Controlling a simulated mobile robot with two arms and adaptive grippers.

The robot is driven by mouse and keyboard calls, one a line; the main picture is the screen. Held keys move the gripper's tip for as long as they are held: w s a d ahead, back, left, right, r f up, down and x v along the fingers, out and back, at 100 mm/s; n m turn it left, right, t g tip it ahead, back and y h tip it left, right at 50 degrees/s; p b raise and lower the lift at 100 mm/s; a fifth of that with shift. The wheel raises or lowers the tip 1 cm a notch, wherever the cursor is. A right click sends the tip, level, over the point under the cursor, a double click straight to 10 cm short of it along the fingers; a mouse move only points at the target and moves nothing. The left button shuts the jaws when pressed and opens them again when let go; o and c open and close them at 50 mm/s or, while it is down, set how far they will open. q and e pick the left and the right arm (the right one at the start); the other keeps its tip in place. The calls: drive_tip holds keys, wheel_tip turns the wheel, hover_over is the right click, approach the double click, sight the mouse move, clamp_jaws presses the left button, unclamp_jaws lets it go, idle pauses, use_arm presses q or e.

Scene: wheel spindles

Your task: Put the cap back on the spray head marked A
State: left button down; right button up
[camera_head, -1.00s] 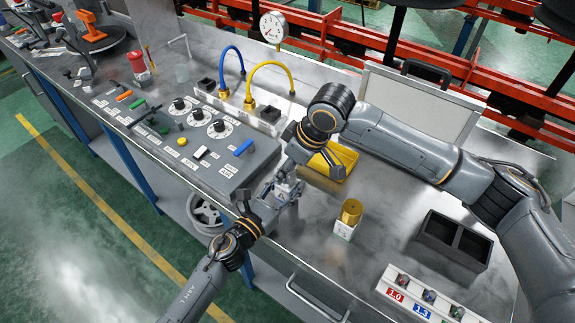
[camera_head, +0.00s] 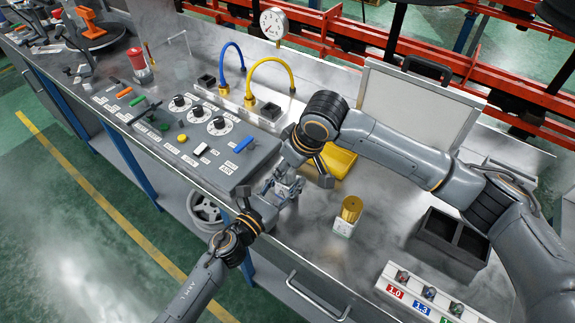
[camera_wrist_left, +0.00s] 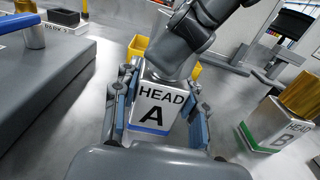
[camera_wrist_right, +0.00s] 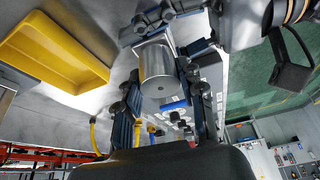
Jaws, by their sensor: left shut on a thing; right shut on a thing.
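The spray head marked A is a white block with a blue stripe (camera_wrist_left: 155,112). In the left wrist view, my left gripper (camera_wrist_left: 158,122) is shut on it. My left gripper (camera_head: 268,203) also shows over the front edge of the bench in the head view. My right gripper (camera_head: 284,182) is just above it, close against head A. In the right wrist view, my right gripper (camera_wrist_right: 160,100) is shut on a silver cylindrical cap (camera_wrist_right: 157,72). The cap's far end is close to head A; the contact is hidden, so I cannot tell whether it is seated.
Head B (camera_wrist_left: 270,128) with a gold cap (camera_head: 351,209) stands upright on the bench to the right. A yellow tray (camera_head: 343,158) lies behind my grippers. A control panel (camera_head: 185,128) is on the left. A black two-compartment box (camera_head: 428,245) stands at right.

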drive_tip(key=m+t+h, duration=0.1)
drive_tip(key=m, duration=0.3)
drive_tip(key=shift+s+a, duration=0.1)
drive_tip(key=shift+a, duration=0.05)
drive_tip(key=m+h, duration=0.2)
drive_tip(key=m, duration=0.2)
drive_tip(key=shift+a+m, duration=0.1)
drive_tip(key=shift+m, duration=0.3)
drive_tip(key=m+h, duration=0.1)
drive_tip(key=m, duration=0.1)
drive_tip(key=shift+m, duration=0.3)
drive_tip(key=m+h, duration=0.1)
drive_tip(key=m, duration=0.4)
drive_tip(key=shift+h, duration=0.4)
drive_tip(key=m+g, duration=0.1)
drive_tip(key=m, duration=0.1)
drive_tip(key=m+h, duration=0.1)
drive_tip(key=m, duration=0.2)
drive_tip(key=shift+w+g, duration=0.2)
drive_tip(key=shift+g, duration=0.2)
drive_tip(key=m, duration=0.2)
drive_tip(key=m+g+h, duration=0.1)
drive_tip(key=m, duration=0.1)
drive_tip(key=shift+g, duration=0.3)
drive_tip(key=m+g, duration=0.1)
drive_tip(key=m, duration=0.3)
drive_tip(key=shift+m+g, duration=0.3)
drive_tip(key=shift+g, duration=0.1)
drive_tip(key=m, duration=0.3)
drive_tip(key=shift+g+y, duration=0.4)
